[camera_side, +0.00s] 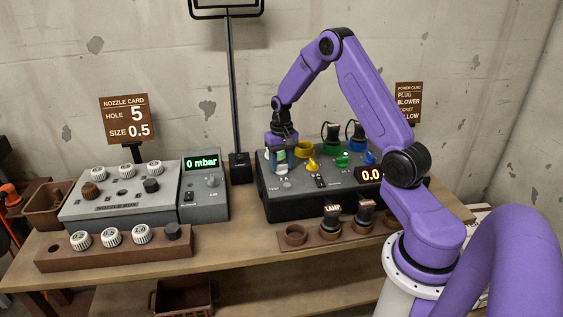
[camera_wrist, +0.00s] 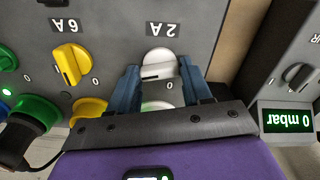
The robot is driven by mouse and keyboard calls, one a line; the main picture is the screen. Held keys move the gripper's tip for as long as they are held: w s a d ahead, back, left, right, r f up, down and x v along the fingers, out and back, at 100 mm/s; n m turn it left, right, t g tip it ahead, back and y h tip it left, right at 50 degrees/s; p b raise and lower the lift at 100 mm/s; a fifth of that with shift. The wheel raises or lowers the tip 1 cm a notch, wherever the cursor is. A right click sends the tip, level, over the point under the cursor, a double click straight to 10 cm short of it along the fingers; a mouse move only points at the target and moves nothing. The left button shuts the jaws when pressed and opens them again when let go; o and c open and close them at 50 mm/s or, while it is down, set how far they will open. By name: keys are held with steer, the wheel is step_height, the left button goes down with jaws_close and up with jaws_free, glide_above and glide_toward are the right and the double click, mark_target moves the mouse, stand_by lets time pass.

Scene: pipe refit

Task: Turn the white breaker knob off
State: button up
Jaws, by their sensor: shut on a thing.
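The white breaker knob (camera_wrist: 160,62) sits on the grey panel under a "2A" label that reads upside down in the wrist view. A dark line crosses its face, and a "0" mark shows on the panel just beside it. My gripper (camera_wrist: 159,72) has its two blue fingers on either side of the knob, shut on it. In the side view my gripper (camera_side: 279,153) reaches down over the left end of the power box (camera_side: 330,197). It hides most of the white knob there, so its exact angle is unclear.
A yellow knob (camera_wrist: 72,64) sits beside the white one, with green (camera_side: 342,159) and blue (camera_side: 371,157) knobs further right in the side view. Yellow and green sockets stand behind. The "0 mbar" unit (camera_side: 203,190) and nozzle box (camera_side: 120,203) stand left.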

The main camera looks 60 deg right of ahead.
mark_target(281, 165)
steer(key=n, duration=1.1)
steer(key=shift+n, duration=2)
steer(key=o, duration=1.1)
steer(key=shift+c, duration=0.2)
steer(key=shift+r, duration=0.1)
step_height(281, 165, up, 17)
steer(key=shift+r, duration=0.2)
